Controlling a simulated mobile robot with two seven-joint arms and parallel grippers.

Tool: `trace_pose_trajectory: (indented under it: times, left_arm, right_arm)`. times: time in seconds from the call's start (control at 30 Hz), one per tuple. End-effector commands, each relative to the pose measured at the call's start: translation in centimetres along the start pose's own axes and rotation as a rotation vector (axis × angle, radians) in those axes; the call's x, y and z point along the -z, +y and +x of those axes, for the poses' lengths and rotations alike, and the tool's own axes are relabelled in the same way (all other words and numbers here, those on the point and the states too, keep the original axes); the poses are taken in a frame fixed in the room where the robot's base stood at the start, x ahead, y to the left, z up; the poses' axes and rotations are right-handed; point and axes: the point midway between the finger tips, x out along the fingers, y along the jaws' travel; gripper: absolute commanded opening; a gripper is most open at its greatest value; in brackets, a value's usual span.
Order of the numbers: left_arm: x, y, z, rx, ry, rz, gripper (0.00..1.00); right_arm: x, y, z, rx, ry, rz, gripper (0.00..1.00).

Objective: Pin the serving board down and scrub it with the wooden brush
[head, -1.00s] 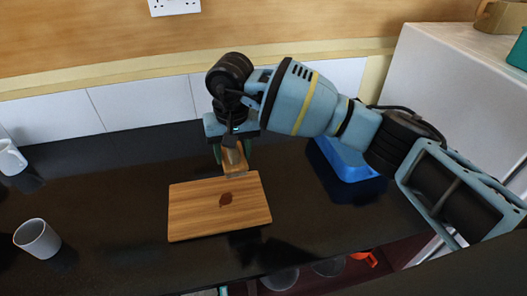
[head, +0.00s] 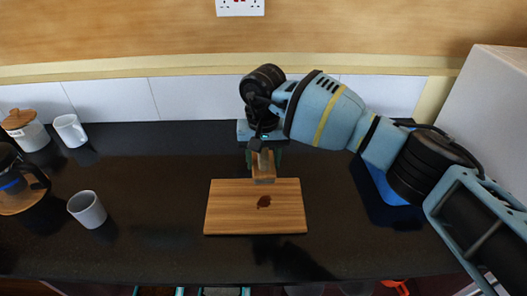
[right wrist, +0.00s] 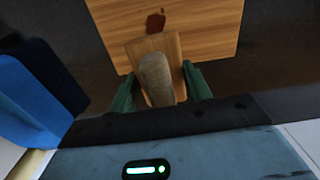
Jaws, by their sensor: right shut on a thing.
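The serving board (head: 235,212) lies flat on the dark counter in the head view, with a dark reddish-brown stain (head: 264,201) right of its middle. The board (right wrist: 205,35) and stain (right wrist: 155,21) also show in the right wrist view. My right gripper (head: 264,160) is at the board's far edge, shut on the wooden brush (head: 263,174). In the right wrist view the brush (right wrist: 157,75) sits between the green fingers and overlaps the board's near edge there. I cannot tell whether it touches the board. My left gripper is not in view.
A blue tray (head: 388,185) sits to the right, partly behind my right arm. A grey cup (head: 87,210), a white mug (head: 70,130), a lidded jar (head: 27,130) and a coffee pot (head: 14,175) stand on the left. The counter (head: 150,200) left of the board is clear.

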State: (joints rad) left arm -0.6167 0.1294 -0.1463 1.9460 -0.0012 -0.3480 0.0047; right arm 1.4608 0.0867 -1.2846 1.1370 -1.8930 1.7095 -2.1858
Motion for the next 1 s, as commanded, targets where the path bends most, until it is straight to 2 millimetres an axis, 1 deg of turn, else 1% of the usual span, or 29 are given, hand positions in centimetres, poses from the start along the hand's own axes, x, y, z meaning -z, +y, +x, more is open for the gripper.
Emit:
trace_pose_trajectory:
  times: [0.13,0.33,0.5,0.77,0.8,0.9,0.97,1.0]
  left_arm:
    - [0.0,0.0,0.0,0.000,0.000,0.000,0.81]
    - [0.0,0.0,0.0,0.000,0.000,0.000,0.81]
    - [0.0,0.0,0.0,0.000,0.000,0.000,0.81]
    - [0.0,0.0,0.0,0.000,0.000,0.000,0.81]
    - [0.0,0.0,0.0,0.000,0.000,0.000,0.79]
    - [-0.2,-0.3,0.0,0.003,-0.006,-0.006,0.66]
    - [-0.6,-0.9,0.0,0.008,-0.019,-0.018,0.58]
    - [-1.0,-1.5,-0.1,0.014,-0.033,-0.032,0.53]
  right_arm:
    - [0.0,-0.1,1.5,0.001,-0.001,0.000,0.30]
    - [0.0,-0.1,2.8,0.001,0.000,-0.001,0.30]
    - [0.0,-0.1,3.2,0.001,0.001,-0.001,0.30]
    - [0.0,0.0,3.3,0.001,0.001,-0.001,0.30]
    - [0.0,0.0,3.3,0.001,0.001,-0.001,0.30]
    - [0.0,0.0,3.3,0.001,0.001,-0.001,0.30]
    - [0.0,0.0,3.3,0.001,0.001,-0.001,0.30]
    - [0.0,0.0,3.3,0.001,0.001,-0.001,0.30]
